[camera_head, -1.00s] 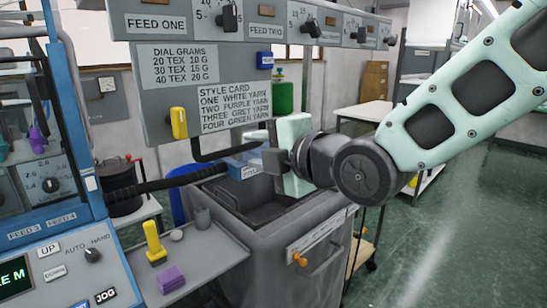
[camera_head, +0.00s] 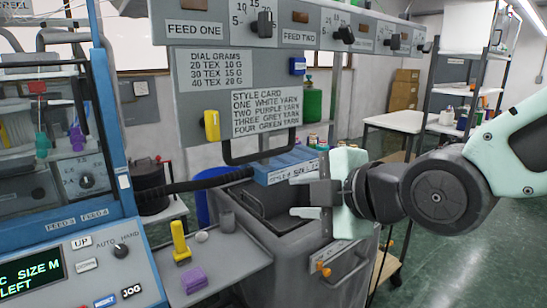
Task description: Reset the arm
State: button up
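My arm, pale green with dark joints, comes in from the right edge of the head view. My gripper (camera_head: 300,194) points left, over the right side of the grey bin (camera_head: 312,262). Its two grey fingers are spread apart, one above the other, with nothing seen between them. The gripper looks clear of the bin, but the exact gap is hard to judge. The bin's far inside is partly hidden.
A blue box (camera_head: 284,166) sits behind the bin's rim. A grey shelf (camera_head: 222,262) holds a yellow piece (camera_head: 180,242) and a purple block (camera_head: 194,280). The blue machine (camera_head: 100,262) stands left. Green floor (camera_head: 450,265) is open at right.

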jog(key=s+d+f+m+g+h, duration=0.3)
jog(key=s+f+m+g, duration=0.2)
jog(key=s, duration=0.4)
jog(key=s+d+f+m+g+h, duration=0.4)
jog(key=s+f+m+g, duration=0.1)
jog(key=s+f+m, duration=0.3)
jog(key=shift+s+m, duration=0.4)
jog(key=shift+s, duration=0.15)
jog(key=shift+o, duration=0.5)
jog(key=shift+d, duration=0.1)
dwell(0.5)
